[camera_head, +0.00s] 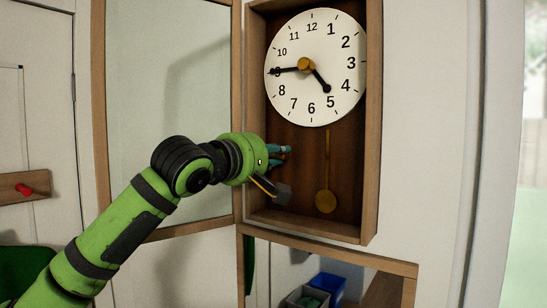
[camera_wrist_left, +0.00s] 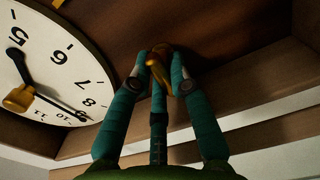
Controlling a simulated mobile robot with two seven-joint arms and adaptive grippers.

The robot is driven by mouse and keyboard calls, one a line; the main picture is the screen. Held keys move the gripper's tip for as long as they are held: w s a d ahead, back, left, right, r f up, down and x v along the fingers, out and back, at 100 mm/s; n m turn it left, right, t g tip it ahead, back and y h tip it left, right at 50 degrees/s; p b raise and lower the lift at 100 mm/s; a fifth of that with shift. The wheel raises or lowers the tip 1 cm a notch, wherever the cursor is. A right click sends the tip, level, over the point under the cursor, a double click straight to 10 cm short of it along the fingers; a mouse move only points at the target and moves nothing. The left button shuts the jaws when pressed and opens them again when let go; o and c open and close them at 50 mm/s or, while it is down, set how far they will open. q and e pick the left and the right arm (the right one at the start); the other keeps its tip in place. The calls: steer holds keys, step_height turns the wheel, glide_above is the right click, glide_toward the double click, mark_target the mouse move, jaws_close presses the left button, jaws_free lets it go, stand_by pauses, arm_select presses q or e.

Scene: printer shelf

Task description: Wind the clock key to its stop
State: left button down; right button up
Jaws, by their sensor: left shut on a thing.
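The wall clock has a wooden case (camera_head: 371,120) and a white dial (camera_head: 335,40) with black hands and a brass hub (camera_head: 306,65). The long hand points near 9, the short hand between 4 and 5. My left gripper (camera_head: 284,170) is inside the case, below and left of the dial. In the left wrist view its teal fingers (camera_wrist_left: 160,72) are shut on a small brass piece, which looks like the clock key (camera_wrist_left: 158,68). The fingers hide most of the key, and it cannot be made out in the head view. My right gripper is not in view.
A brass pendulum (camera_head: 326,201) hangs right of my left gripper. A wood-framed glass panel (camera_head: 195,85) stands at the case's left side. The case walls border the gripper closely. A blue bin (camera_head: 327,284) sits below the clock.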

arm_select(q)
steer(key=shift+d+r+m, duration=0.1)
steer(key=shift+m, duration=1)
steer(key=shift+s+m, duration=0.1)
steer(key=shift+m, duration=1.7)
steer(key=c, duration=1.3)
jaws_free()
steer(key=shift+o, duration=0.8)
steer(key=shift+d, duration=0.1)
steer(key=shift+w+d, duration=0.1)
steer(key=shift+w, duration=0.1)
steer(key=v, duration=1.2)
